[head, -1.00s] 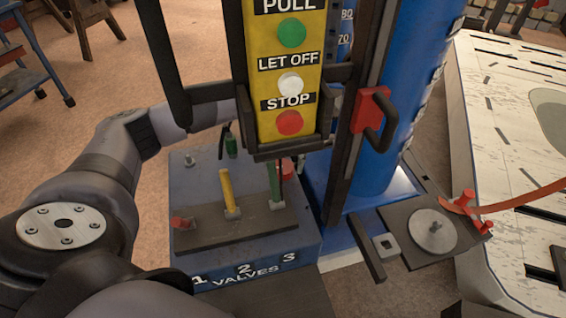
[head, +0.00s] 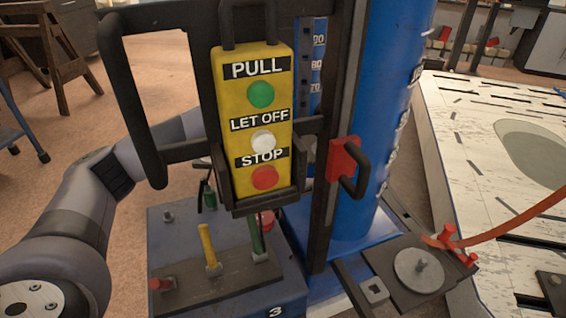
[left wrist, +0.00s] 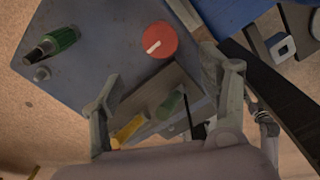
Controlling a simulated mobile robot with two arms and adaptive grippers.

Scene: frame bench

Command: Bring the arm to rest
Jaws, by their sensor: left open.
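My left arm (head: 82,205) comes in from the left in the head view and passes behind the yellow button box. Its gripper is hidden there. In the left wrist view my left gripper (left wrist: 170,98) is open, its two fingers wide apart over the blue valve block (left wrist: 110,50). A red round knob (left wrist: 159,40), a yellow lever (left wrist: 130,128) and a green lever (left wrist: 170,105) show near or between the fingers. Nothing is seen held. Whether a finger touches the block cannot be told. My right gripper is in neither view.
The yellow button box (head: 254,198) hangs in a dark frame before the arm. A blue column (head: 385,110) with a red-mounted handle (head: 345,160) stands right of it. A white slotted bench (head: 470,120) fills the right side. Open floor (head: 60,140) lies at the left.

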